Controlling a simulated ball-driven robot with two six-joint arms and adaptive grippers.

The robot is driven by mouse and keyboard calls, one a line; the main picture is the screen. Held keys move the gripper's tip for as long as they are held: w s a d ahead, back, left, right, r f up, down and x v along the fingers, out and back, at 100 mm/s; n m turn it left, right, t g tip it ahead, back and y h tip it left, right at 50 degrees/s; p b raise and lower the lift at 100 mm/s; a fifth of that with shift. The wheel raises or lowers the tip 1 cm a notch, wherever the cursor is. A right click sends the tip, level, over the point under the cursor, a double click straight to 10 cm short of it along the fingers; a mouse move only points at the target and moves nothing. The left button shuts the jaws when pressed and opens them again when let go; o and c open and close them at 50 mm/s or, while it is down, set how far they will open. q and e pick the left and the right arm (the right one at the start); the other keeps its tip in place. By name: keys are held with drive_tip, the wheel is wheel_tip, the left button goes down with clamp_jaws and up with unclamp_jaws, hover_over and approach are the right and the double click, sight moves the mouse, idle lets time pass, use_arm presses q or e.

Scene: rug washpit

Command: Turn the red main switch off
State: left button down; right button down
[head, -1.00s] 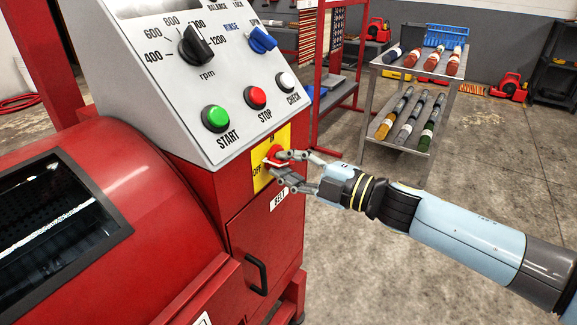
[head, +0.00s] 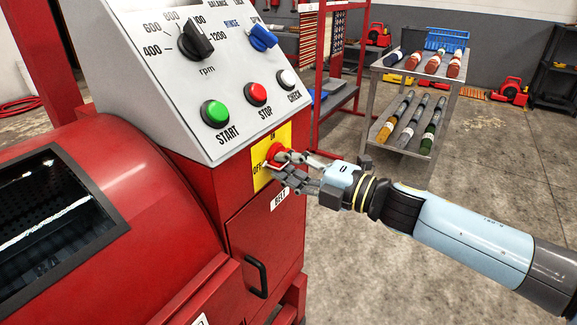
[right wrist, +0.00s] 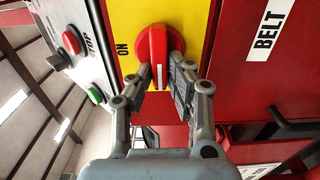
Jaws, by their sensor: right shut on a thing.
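The red main switch (head: 277,151) is a round red knob with a raised handle on a yellow plate (head: 259,181). The plate reads ON at the top and OFF at the left. My right gripper (head: 281,163) is at the knob. In the right wrist view my right gripper (right wrist: 164,77) has its fingers on both sides of the handle of the red main switch (right wrist: 152,43), shut on it. A white line marks the handle's lower half there, and ON stands to the knob's left. OFF is not visible in that view. My left gripper is out of view.
Above the plate, the sloped panel carries a green START button (head: 215,113), a red STOP button (head: 256,94), a CHECK button (head: 289,78) and two knobs. A door handle (head: 257,276) sticks out below. A metal cart (head: 436,72) stands behind my arm.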

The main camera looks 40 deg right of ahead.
drive_tip(key=shift+f, duration=0.1)
drive_tip(key=c, duration=1.3)
unclamp_jaws()
drive_tip(key=shift+s, duration=0.15)
drive_tip(key=v, duration=1.1)
drive_tip(key=shift+s+d, duration=0.15)
drive_tip(key=shift+s, duration=0.25)
